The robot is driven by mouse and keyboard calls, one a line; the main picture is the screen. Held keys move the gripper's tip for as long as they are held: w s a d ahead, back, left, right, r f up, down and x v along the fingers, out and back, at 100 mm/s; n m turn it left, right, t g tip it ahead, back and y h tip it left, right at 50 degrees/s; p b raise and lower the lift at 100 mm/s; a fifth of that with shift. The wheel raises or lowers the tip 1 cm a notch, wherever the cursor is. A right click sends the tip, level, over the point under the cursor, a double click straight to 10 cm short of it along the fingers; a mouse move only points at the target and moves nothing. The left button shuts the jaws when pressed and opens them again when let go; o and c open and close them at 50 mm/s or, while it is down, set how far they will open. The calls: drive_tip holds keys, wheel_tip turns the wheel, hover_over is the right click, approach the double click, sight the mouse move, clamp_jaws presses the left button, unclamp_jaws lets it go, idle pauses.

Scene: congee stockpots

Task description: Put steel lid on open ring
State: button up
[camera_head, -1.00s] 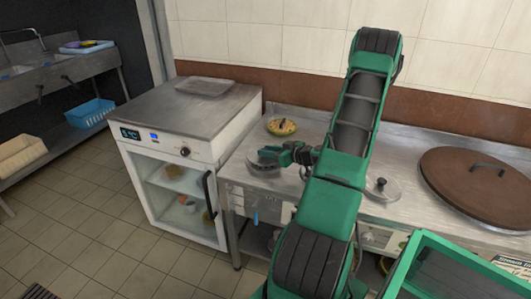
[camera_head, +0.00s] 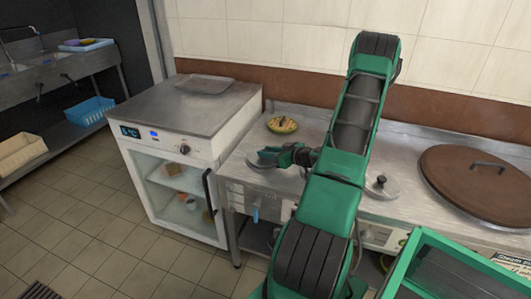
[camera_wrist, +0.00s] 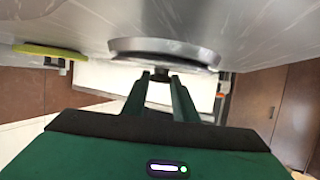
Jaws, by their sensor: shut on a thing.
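My gripper (camera_head: 283,156) is over the left end of the steel counter. It is shut on the dark knob (camera_wrist: 160,76) of a round steel lid (camera_wrist: 163,47), which fills the upper middle of the wrist view. In the head view the lid (camera_head: 259,159) shows as a grey disc at the fingertips, low over the counter. I cannot tell whether it touches anything below. A second steel lid (camera_head: 382,188) with a dark knob lies to the right of my arm. I cannot make out the open ring; the held lid or my arm may hide it.
A round dish with yellow-green contents (camera_head: 283,124) sits behind my gripper. A large brown lid (camera_head: 480,182) covers the counter's right part. A glass-door cabinet (camera_head: 190,150) with a flat tray (camera_head: 205,85) on top stands at the left. A tiled wall bounds the back.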

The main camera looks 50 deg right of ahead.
drive_tip(key=o, duration=0.8)
drive_tip(key=shift+s, duration=0.1)
drive_tip(key=shift+v, duration=5.4)
drive_tip(key=shift+a, duration=0.1)
